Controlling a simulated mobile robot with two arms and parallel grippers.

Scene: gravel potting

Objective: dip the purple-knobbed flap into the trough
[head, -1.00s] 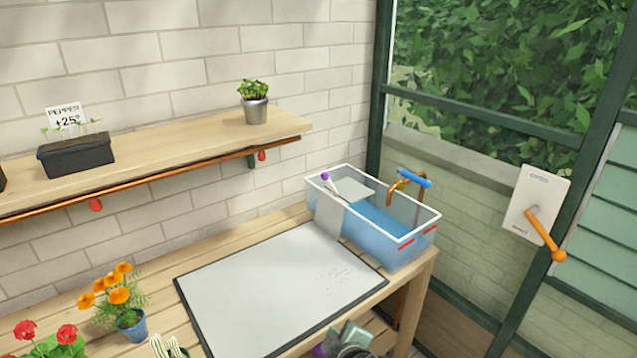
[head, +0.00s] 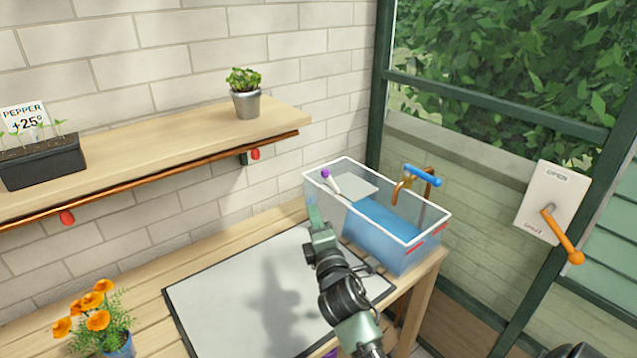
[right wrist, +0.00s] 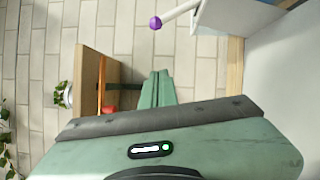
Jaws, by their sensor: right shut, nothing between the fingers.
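The trough (head: 428,226) is a clear, white-rimmed tank with blue water, standing at the table's back right. The flap (head: 355,187) is a pale plate at the trough's left part, near rim height. Its white lever slants up to a purple knob (head: 326,174). The knob also shows in the right wrist view (right wrist: 155,23), beyond the fingertips. My right gripper (head: 313,212) is shut and empty, at the trough's left front side, below the knob in the picture. In the right wrist view its green fingers (right wrist: 158,88) are together, apart from the knob. My left gripper is out of view.
A blue-handled copper tap (head: 422,175) stands at the trough's far right side. A framed white board (head: 215,300) lies on the table under my right arm. A shelf (head: 150,145) runs along the wall at left. An orange-handled wall lever (head: 562,235) is at right.

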